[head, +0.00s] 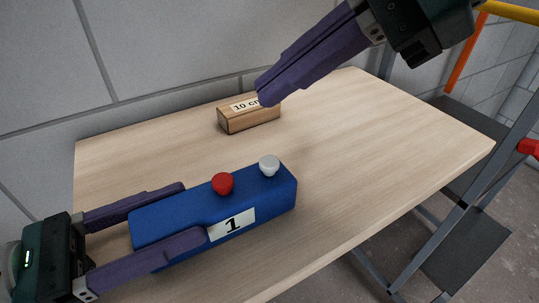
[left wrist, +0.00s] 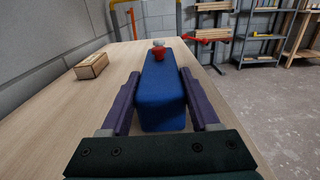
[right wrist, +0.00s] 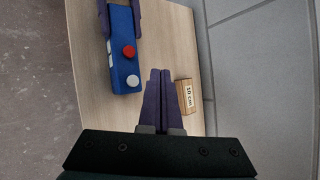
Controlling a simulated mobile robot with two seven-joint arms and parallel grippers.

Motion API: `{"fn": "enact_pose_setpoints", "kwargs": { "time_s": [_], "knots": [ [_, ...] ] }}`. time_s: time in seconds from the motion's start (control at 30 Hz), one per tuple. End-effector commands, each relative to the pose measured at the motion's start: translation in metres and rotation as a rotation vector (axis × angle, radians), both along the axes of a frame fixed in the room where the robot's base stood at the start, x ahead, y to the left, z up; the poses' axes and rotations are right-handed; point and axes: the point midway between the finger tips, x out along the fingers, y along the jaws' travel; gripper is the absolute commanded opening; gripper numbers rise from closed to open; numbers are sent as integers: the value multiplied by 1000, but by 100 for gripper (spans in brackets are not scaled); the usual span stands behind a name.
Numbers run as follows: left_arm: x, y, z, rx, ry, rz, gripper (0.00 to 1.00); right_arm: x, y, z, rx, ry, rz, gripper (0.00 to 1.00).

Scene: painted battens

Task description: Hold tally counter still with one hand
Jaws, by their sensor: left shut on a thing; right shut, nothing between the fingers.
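The tally counter (head: 262,205) is a long blue block lying on the table, with a red knob (head: 222,183), a white knob (head: 269,165) and a label reading "1" (head: 232,224). My left gripper (head: 196,211) is shut on it, one finger along each long side. The left wrist view shows the blue block (left wrist: 162,100) between both fingers. My right gripper (head: 268,93) is shut and empty, in the air above the back of the table. In the right wrist view its fingers (right wrist: 159,82) are together, beside the counter (right wrist: 122,70) and apart from it.
A wooden block (head: 240,121) labelled "10 cm" lies on the table (head: 380,150) near the wall, partly behind my right fingers. The table's right side is clear. A metal frame with shelves (head: 470,245) stands beyond its right edge. A grey wall (head: 160,45) runs along the back.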

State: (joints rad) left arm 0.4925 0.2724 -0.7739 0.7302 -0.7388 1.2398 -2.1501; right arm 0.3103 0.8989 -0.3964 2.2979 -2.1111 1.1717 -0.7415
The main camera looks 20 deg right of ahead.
Motion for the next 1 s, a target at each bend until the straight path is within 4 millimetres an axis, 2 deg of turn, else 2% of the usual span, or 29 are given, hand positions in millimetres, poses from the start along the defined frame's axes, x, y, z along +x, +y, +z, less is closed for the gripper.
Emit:
{"fn": "enact_pose_setpoints", "kwargs": {
  "time_s": [0.57, 0.8, 1.0],
  "knots": [
    [0, 0, 0, 0, 0, 0, 0, 0, 0, 1, 0, -1, -1, 0],
    [0, 0, 0, 0, 0, 0, 0, 1, 1, 37, 2, -6, 1, 0],
    [0, 0, 0, 0, 0, 0, 0, 0, 0, 39, 0, 0, 0, 0]
  ]
}}
